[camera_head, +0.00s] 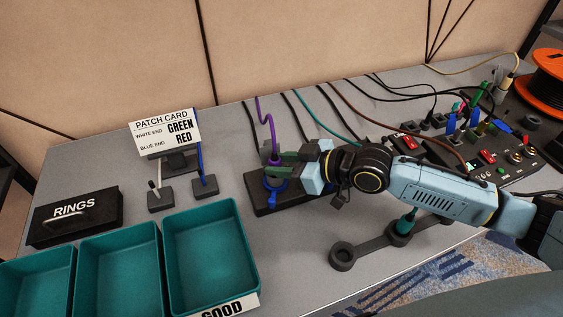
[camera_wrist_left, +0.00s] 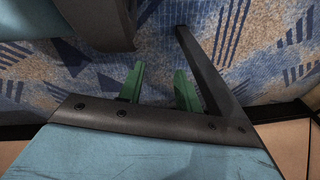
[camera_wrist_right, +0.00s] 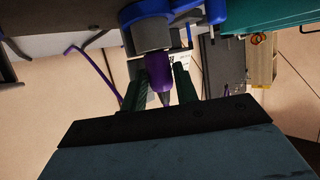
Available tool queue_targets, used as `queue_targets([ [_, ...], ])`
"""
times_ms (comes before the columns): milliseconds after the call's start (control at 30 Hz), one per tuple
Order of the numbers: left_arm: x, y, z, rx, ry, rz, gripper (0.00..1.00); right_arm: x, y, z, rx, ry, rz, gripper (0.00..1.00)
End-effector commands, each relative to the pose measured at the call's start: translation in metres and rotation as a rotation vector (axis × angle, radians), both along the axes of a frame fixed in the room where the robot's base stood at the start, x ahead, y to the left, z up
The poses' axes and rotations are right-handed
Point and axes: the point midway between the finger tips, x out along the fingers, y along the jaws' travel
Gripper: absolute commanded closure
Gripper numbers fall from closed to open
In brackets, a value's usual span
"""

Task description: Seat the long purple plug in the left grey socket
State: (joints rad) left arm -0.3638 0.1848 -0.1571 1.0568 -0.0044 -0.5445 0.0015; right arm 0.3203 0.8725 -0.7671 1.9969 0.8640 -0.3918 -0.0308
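The purple plug (camera_wrist_right: 159,72) is between the fingertips of my right gripper (camera_wrist_right: 160,85) in the right wrist view, and they appear closed on its sides. Its far end meets a grey round socket (camera_wrist_right: 151,36); I cannot tell how deep it sits. In the head view the purple cable (camera_head: 258,112) runs down to my right gripper (camera_head: 283,153), which hides most of the plug. A dark block (camera_head: 262,207) with a blue ring and tab (camera_head: 273,197) is below the gripper. My left gripper (camera_wrist_left: 158,88) is open and empty, over the carpet in the left wrist view.
Teal bins (camera_head: 212,240) stand at the front left. A patch card (camera_head: 165,132) and a black RINGS box (camera_head: 77,216) are behind them. A control panel (camera_head: 505,150) and an orange reel (camera_head: 550,80) are at right. Several cables cross the back.

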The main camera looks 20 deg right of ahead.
Motion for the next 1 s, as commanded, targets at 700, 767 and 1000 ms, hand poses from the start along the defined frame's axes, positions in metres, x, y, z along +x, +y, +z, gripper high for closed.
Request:
queue_targets([
  [700,-0.021,0.003,-0.011,0.000,0.018,-0.007,0.66,-0.014,-0.017,0.009,-0.007,0.000,-0.002,0.50],
  [767,-0.027,0.004,-0.012,0.001,0.021,-0.010,0.66,-0.022,-0.025,0.013,-0.008,0.001,-0.001,0.50],
  [1000,-0.050,0.008,-0.017,0.001,0.035,-0.018,0.66,-0.052,-0.055,0.031,-0.007,0.003,0.001,0.50],
])
